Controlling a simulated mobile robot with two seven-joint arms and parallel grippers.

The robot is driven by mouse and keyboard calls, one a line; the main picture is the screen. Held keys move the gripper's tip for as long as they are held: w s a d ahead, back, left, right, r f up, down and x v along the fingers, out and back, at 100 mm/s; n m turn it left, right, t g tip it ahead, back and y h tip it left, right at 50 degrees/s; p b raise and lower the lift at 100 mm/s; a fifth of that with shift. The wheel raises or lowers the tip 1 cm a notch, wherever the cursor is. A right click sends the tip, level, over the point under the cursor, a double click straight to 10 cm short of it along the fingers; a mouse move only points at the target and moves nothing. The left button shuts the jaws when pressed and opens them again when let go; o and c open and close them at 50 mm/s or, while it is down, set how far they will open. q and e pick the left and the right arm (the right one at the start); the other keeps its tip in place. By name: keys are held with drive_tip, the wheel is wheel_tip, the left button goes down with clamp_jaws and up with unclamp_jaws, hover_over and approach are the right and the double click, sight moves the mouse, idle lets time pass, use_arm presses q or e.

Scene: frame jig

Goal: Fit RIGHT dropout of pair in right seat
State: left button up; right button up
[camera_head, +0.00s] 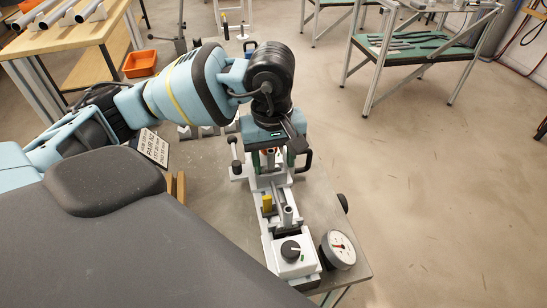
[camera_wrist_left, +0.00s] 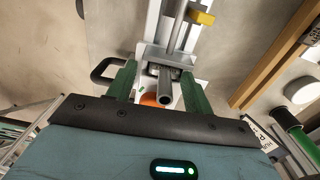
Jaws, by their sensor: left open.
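My left gripper (camera_head: 272,160) is over the far end of the white frame jig (camera_head: 279,234), pointing down. In the left wrist view its two green fingers (camera_wrist_left: 158,72) stand apart, open. Between and beyond them are a grey tube end (camera_wrist_left: 165,98) and a metal block of the jig. A small orange part (camera_wrist_left: 150,100) shows low between the fingers, partly hidden. I cannot make out the right dropout or the right seat for certain; the gripper covers that end in the head view. My right gripper is not in view.
The jig stands on a grey table with a knob box (camera_head: 294,257) and a round dial gauge (camera_head: 338,249) at its near end. A yellow block (camera_head: 267,203) sits on the jig. A sign (camera_head: 152,147) stands left. An orange bin (camera_head: 140,64) lies farther back.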

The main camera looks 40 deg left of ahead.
use_arm(q)
drive_tip(key=shift+s+a+f+g, duration=0.15)
drive_tip(key=shift+s+f+g, duration=0.25)
drive_tip(key=shift+f, duration=0.4)
drive_tip(key=shift+t, duration=0.4)
drive_tip(key=r, duration=0.9)
drive_tip(key=shift+w+r, duration=0.2)
